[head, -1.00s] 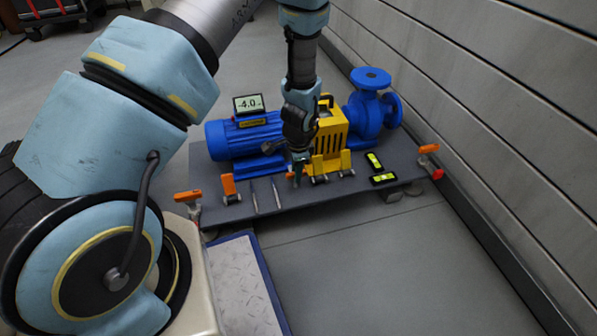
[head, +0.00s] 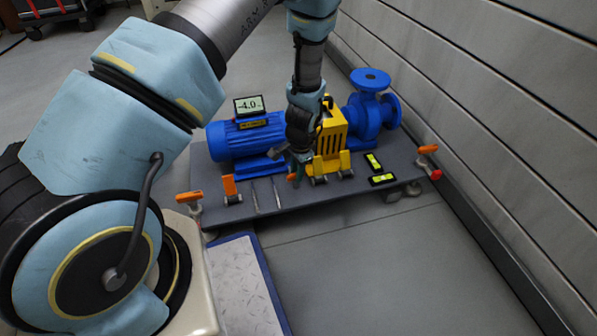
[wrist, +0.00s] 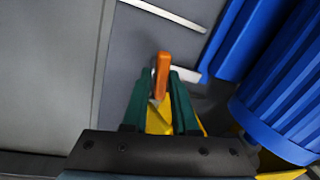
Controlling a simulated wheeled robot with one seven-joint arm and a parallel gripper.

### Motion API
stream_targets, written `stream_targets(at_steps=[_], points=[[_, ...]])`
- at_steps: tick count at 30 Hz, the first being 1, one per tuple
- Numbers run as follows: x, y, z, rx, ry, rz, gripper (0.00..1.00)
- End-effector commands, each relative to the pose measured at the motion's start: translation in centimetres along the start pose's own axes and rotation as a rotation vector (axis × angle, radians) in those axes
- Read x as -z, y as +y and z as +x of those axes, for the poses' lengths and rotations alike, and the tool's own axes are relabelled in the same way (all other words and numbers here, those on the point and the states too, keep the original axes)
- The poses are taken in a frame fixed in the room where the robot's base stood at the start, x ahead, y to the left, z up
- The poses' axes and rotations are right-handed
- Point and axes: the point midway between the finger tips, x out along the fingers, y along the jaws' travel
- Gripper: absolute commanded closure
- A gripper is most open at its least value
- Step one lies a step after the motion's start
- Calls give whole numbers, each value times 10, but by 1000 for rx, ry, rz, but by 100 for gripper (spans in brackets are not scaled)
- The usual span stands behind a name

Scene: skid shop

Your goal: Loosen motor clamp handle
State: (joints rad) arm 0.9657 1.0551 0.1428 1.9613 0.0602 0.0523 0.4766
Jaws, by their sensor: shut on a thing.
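The blue motor (head: 225,140) lies on the left of a dark grey skid plate (head: 385,160). An orange clamp handle (wrist: 161,72) stands between the green fingers of my gripper (wrist: 163,88) in the wrist view. My gripper (head: 297,177) is shut on this handle, at the plate's front side by the motor's right end in the head view. The fingers and wrist hide most of the handle there. Another orange clamp handle (head: 229,185) stands upright further left, at the motor's front, apart from my gripper.
A yellow guard (head: 331,128) and two yellow handles stand right of my gripper, with a blue pump (head: 366,116) behind. A display reading -4.0 (head: 249,105) sits on the motor. Two levels (head: 383,179) lie at right. Orange-handled parts (head: 189,197) mark the plate's corners.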

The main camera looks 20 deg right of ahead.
Motion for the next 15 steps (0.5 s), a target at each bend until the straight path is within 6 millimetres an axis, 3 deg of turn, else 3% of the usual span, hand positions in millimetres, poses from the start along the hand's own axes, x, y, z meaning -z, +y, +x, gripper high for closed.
stream_targets(at_steps=[7, 15], points=[[-2, -4, -2, 5, -35, -228, 100], [-3, -4, 0, 5, -40, -249, 100]])
